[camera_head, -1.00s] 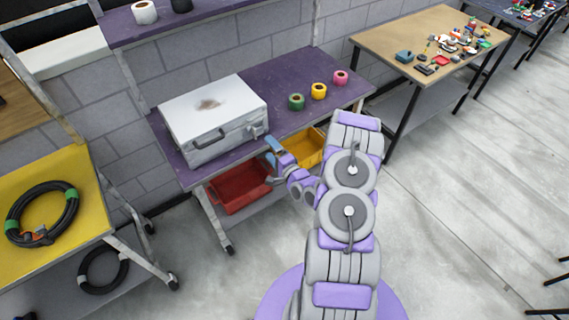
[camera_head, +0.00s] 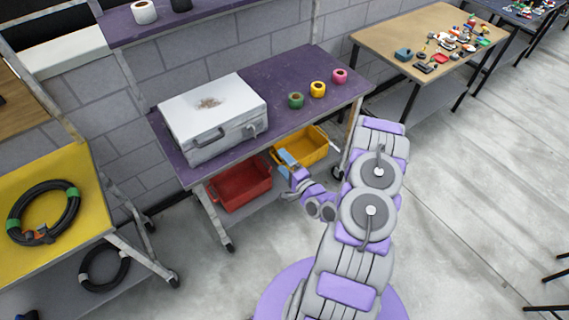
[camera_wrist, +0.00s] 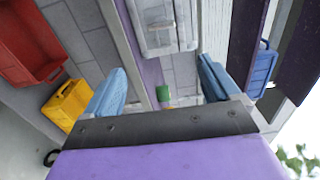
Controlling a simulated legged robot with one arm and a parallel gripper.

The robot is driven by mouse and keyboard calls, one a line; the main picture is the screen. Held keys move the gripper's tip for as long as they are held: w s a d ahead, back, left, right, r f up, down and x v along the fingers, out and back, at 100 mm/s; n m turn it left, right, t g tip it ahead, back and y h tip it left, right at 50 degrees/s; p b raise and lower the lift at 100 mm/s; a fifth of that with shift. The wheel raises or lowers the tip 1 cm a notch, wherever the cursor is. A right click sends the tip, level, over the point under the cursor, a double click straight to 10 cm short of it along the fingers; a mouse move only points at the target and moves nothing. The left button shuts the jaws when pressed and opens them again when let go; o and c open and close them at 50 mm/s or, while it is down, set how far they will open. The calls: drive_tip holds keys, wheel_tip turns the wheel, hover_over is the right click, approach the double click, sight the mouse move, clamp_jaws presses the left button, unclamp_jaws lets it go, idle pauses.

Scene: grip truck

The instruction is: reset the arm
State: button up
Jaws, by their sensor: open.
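My gripper (camera_head: 287,165) is at the end of my bent purple and grey arm, in front of the purple workbench and below its top edge. In the wrist view my gripper (camera_wrist: 160,90) shows two blue fingers spread wide apart with nothing between them. The white case (camera_head: 213,112) sits shut on the left of the workbench (camera_head: 285,72), clear of my gripper.
A red bin (camera_head: 240,188) and a yellow bin (camera_head: 303,150) sit on the lower shelf, close to my gripper. Tape rolls (camera_head: 318,89) stand on the bench. A yellow table (camera_head: 72,225) holds a coiled black hose (camera_head: 43,210). Open concrete floor (camera_head: 470,200) lies right.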

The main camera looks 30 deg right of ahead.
drive_tip(key=shift+w, duration=0.1)
drive_tip(key=s+a+r+n+g+h+b, duration=0.1)
drive_tip(key=s+a+r+n+g, duration=0.15)
drive_tip(key=r+n+g, duration=0.5)
drive_tip(key=s+a+r+n+g+h, duration=0.2)
drive_tip(key=s+r+n+g, duration=0.2)
drive_tip(key=r+n+g, duration=0.3)
drive_tip(key=s+a+r+n+g, duration=0.1)
drive_tip(key=s+a+r, duration=0.3)
drive_tip(key=s, duration=0.4)
drive_tip(key=s+a+r+n+g+y, duration=0.1)
drive_tip(key=s+a+r+g, duration=0.1)
drive_tip(key=s+a+r, duration=0.2)
drive_tip(key=s+a+r+n+g+y, duration=0.1)
drive_tip(key=s+a+r, duration=0.3)
drive_tip(key=s+a, duration=0.4)
drive_tip(key=s+g, duration=0.1)
drive_tip(key=s, duration=0.5)
drive_tip(key=shift+a+r+b, duration=0.15)
drive_tip(key=shift+r+b, duration=0.2)
drive_tip(key=shift+b, duration=0.05)
drive_tip(key=shift+c, duration=0.4)
